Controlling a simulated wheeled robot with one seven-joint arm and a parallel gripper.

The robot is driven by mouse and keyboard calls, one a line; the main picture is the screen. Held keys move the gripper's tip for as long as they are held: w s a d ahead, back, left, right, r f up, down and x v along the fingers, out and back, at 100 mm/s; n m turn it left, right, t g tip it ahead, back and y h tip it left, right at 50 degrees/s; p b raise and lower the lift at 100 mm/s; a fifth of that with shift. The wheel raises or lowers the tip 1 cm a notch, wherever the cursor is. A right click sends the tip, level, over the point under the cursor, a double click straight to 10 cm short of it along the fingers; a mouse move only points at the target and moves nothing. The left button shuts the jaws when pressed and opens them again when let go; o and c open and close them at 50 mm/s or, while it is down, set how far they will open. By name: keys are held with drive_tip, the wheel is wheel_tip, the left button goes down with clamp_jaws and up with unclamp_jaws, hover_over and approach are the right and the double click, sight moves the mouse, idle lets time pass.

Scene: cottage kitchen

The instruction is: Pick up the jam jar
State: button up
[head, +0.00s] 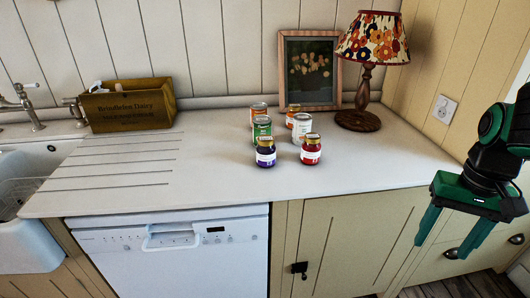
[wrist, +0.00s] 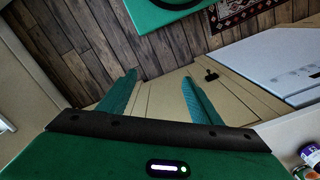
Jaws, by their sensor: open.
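Two small glass jars stand upright at the front of a group on the white worktop in the head view. One is a dark purple jar (head: 265,153) with a pale label, and the other is a red jar (head: 311,150) to its right. I cannot read the labels, so I cannot tell which is the jam jar. My gripper (head: 450,238) is open and empty, fingers pointing down, well to the right of the jars and beyond the worktop's front edge. In the wrist view its fingers (wrist: 160,78) are apart with nothing between them. A purple-labelled jar (wrist: 311,155) is cut off at the right edge there.
Behind the jars stand a green can (head: 262,130), a white-labelled can (head: 302,128) and orange-labelled containers (head: 258,111). A lamp (head: 359,118) and a picture frame (head: 309,70) are behind them. A wooden crate (head: 128,106) and sink are at left. The worktop (head: 215,160) left of the jars is clear.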

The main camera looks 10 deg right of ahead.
sight(273, 141)
drive_tip(key=shift+o, duration=0.5)
